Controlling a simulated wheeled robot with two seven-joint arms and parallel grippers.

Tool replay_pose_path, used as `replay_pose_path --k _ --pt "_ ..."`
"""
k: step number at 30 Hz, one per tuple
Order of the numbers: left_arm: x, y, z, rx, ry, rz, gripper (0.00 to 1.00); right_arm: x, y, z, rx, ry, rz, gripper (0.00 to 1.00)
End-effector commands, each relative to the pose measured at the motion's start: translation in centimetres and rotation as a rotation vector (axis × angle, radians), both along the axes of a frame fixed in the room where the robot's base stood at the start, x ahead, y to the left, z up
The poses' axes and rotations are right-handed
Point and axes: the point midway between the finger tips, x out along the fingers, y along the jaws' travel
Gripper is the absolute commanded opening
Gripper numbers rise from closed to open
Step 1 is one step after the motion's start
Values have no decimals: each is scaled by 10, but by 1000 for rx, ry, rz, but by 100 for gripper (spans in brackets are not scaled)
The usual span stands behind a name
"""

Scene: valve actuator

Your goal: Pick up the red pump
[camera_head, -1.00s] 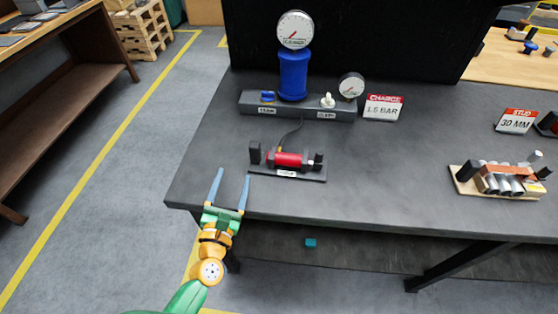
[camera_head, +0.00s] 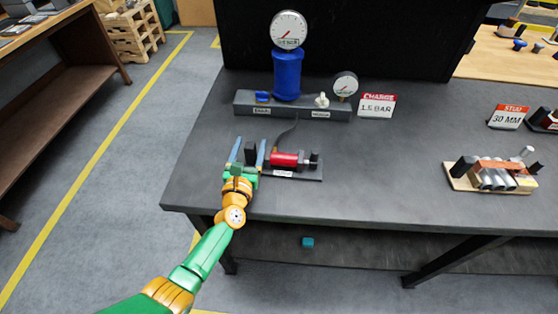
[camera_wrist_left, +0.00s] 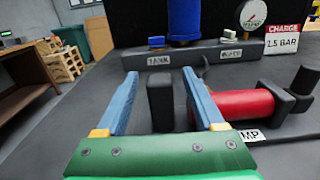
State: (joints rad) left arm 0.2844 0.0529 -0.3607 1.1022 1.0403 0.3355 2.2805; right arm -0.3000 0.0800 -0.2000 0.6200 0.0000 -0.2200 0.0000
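The red pump (camera_head: 284,159) lies on its side in a dark cradle on a flat base (camera_head: 305,176) near the front left of the dark table. A hose runs from it towards the back. My left gripper (camera_head: 248,150) is open and empty at the left end of the cradle. In the left wrist view, the red pump (camera_wrist_left: 246,104) lies right of the open fingers (camera_wrist_left: 158,92), and a black upright block (camera_wrist_left: 160,103) shows between them. I cannot tell whether the fingers touch anything. My right gripper is not in view.
Behind the pump stands a grey manifold (camera_head: 290,108) with a blue cylinder (camera_head: 287,74), two gauges and a white knob. A wooden rack with cylinders (camera_head: 492,176) stands at the right. The table between is clear.

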Motion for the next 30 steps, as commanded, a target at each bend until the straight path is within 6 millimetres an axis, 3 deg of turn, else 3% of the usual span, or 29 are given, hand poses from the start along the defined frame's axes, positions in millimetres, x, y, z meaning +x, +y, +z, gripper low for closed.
replay_pose_path --k 1,6,8,30 --pt "0 0 0 0 0 0 59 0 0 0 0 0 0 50" --pt "0 0 0 0 0 0 13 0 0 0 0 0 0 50" --pt "0 0 0 0 0 0 0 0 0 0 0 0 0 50" --pt "0 0 0 1 1 0 0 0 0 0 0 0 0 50"
